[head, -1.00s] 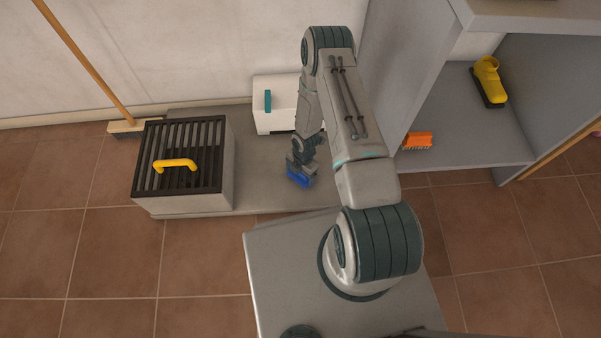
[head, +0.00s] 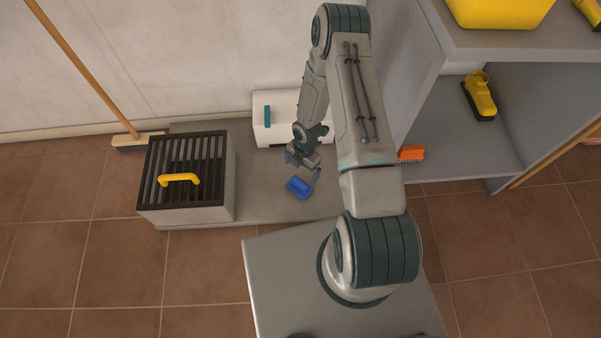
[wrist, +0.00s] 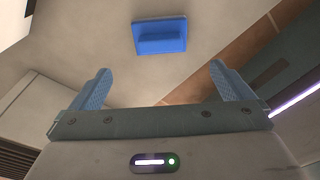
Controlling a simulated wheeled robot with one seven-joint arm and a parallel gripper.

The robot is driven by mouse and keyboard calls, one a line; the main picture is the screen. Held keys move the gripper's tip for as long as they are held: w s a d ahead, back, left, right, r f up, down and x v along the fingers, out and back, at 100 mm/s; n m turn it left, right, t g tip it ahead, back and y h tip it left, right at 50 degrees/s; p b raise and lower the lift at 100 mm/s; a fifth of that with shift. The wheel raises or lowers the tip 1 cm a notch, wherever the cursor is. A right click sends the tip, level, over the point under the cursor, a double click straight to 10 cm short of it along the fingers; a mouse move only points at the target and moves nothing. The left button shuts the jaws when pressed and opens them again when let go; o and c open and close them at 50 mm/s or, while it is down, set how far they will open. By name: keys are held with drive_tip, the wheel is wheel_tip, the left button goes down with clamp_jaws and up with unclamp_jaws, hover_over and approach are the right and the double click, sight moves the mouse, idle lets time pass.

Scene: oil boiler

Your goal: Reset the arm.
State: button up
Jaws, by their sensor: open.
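My gripper (head: 303,165) is open and empty, raised above the low grey slab in the head view. A blue block-like piece with a raised grip (head: 299,188) lies on the slab just below and in front of it. In the wrist view the same blue piece (wrist: 160,36) shows beyond my two blue fingertips (wrist: 165,85), apart from them. My arm reaches up from its base and bends down toward the slab.
A dark-grated box with a yellow handle (head: 180,180) stands left of the slab's middle. A white box (head: 275,118) stands behind my gripper. A grey shelf unit (head: 470,140) at right holds an orange brush (head: 411,153) and a yellow brush (head: 480,95). A broom (head: 85,70) leans at left.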

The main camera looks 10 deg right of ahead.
drive_tip(key=shift+d+r, duration=0.1)
drive_tip(key=shift+r, duration=0.8)
drive_tip(key=w+d+r+m+t+h+p, duration=0.15)
drive_tip(key=r+m+p, duration=0.55)
drive_tip(key=r, duration=1.6)
drive_tip(key=d+r+m+h+p, duration=0.1)
drive_tip(key=d+r+m+p, duration=0.55)
drive_tip(key=r, duration=1.65)
drive_tip(key=s+a+r+m+p, duration=0.2)
drive_tip(key=s+r+m+p, duration=0.2)
drive_tip(key=r, duration=0.7)
drive_tip(key=s+a+r+m+t+y+p, duration=0.1)
drive_tip(key=s+a+r+m+p, duration=0.1)
drive_tip(key=s+r+m+p, duration=0.2)
drive_tip(key=s+a+r+m+t+p, duration=0.1)
drive_tip(key=s+r+m+p, duration=0.3)
drive_tip(key=s+r+p, duration=0.5)
drive_tip(key=w+a+p+v, duration=0.1)
drive_tip(key=v, duration=0.9)
drive_tip(key=shift+w+r, duration=0.3)
drive_tip(key=shift+r, duration=0.05)
